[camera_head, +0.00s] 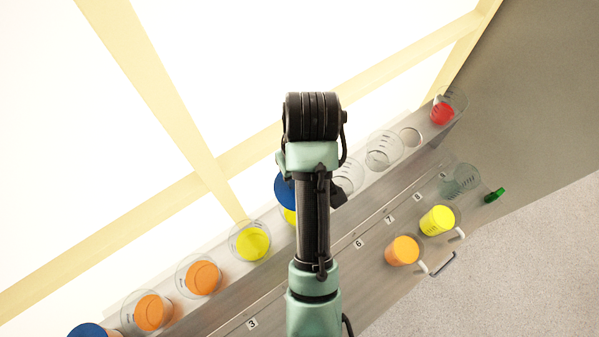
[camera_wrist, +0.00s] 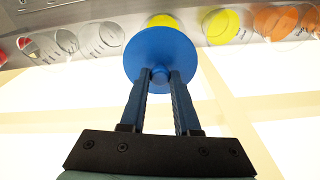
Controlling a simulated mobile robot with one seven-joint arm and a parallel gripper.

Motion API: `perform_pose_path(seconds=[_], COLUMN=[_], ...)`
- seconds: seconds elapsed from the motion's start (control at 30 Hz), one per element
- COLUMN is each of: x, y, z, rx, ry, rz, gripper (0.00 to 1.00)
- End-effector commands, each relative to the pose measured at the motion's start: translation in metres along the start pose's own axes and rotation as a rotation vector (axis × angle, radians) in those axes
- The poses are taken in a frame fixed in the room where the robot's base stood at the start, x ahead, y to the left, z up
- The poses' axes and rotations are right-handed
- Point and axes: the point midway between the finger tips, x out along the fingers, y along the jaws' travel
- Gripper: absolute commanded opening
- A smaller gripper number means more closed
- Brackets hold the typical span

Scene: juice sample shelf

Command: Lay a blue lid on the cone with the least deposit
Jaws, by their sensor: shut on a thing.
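My gripper (camera_wrist: 160,78) is shut on the knob of a round blue lid (camera_wrist: 160,48) in the wrist view. The lid's edge (camera_head: 284,190) shows beside my arm in the head view, at a cone with yellow content (camera_head: 290,216). The wrist view shows yellow (camera_wrist: 161,20) behind the lid; I cannot tell whether lid and cone touch. Other clear cones in the row hold yellow (camera_head: 253,244), orange (camera_head: 203,278), orange (camera_head: 154,313) and red (camera_head: 442,114). Two look nearly colourless (camera_head: 348,175) (camera_head: 383,150). Deposits are too small to tell. My arm hides the gripper in the head view.
Another blue lid (camera_head: 88,330) is at the bottom left. An empty hole (camera_head: 410,137) lies in the shelf row. On the lower ledge are orange (camera_head: 402,250), yellow (camera_head: 437,220) and clear (camera_head: 463,181) vessels, and a small green object (camera_head: 494,195). Number labels (camera_head: 389,219) run along it.

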Motion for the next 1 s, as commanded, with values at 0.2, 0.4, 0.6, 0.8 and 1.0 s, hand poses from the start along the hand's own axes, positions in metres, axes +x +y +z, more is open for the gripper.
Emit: perform_pose_path(seconds=[0.2,0.4,0.6,0.8,1.0], x=[0.030,0.056,0.082,0.099,0.099], y=[-0.001,0.000,-0.001,-0.001,0.000], z=[0.005,0.007,0.012,0.013,0.013], rx=[0.000,0.000,0.000,0.000,0.000], ry=[-0.007,-0.003,-0.005,-0.001,0.000], rz=[-0.005,-0.001,-0.002,0.000,0.000], gripper=[0.00,0.00,0.00,0.00,0.00])
